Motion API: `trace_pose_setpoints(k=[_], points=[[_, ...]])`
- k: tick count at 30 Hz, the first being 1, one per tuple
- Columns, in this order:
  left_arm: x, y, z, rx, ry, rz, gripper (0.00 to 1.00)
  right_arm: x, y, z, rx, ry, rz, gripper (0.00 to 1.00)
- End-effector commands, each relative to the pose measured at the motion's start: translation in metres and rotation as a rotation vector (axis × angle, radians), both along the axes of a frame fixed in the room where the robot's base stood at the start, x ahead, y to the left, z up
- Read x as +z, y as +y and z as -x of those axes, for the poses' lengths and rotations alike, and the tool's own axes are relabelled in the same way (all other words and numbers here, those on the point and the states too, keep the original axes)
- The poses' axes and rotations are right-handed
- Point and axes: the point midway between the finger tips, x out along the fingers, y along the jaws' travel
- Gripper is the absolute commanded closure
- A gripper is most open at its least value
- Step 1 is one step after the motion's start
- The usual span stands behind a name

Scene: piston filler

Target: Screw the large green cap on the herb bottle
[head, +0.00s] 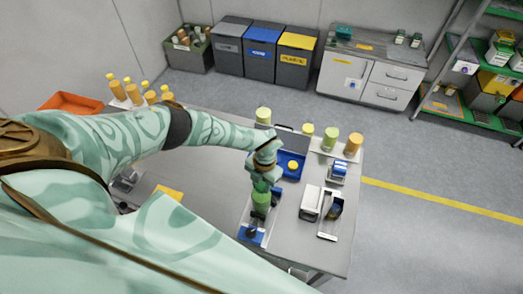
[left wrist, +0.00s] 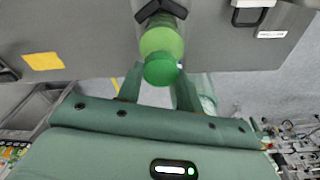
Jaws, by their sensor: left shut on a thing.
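The herb bottle (head: 261,198) is light green and stands upright in a fixture with a blue base (head: 251,235) near the table's front. In the left wrist view, a black clamp (left wrist: 160,12) holds the bottle (left wrist: 161,40). The large green cap (left wrist: 160,69) is darker green and sits at the bottle's mouth, in line with it. My left gripper (head: 263,182) is above the bottle; its fingers (left wrist: 160,78) are shut on the cap from both sides. In the head view the gripper hides the cap. The thread cannot be seen. My right gripper is not in view.
Green (head: 329,138) and orange (head: 353,144) containers stand at the back right. A white device (head: 311,203) stands right of the bottle. A yellow card (head: 168,194) lies left.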

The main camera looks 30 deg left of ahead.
Motion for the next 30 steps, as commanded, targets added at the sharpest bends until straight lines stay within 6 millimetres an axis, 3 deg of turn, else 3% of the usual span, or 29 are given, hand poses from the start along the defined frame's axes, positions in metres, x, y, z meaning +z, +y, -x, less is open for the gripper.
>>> trace_pose_setpoints(k=[4, 11, 18, 25, 26, 28, 30], points=[[-0.0016, 0.0007, -0.0011, -0.336, -0.002, -0.003, 0.96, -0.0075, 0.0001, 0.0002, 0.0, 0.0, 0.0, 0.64], [-0.0007, 0.0007, -0.0011, -0.64, -0.002, -0.002, 0.96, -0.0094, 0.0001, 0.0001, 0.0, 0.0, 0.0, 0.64], [-0.0011, 0.0011, -0.0006, -1.136, 0.0, -0.003, 1.0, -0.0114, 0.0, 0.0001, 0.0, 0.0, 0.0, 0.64], [-0.001, 0.0008, -0.0008, -1.194, -0.001, -0.003, 1.0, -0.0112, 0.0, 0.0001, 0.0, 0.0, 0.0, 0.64], [-0.0011, 0.0008, -0.0007, -1.194, -0.001, -0.003, 0.62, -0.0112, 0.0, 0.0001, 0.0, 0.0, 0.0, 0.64], [-0.0011, 0.0008, -0.0007, -1.192, -0.001, -0.002, 0.43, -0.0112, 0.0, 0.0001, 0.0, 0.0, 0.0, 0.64], [-0.0011, 0.0008, -0.0006, -1.191, -0.001, -0.002, 0.4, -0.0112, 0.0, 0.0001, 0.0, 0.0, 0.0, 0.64]])
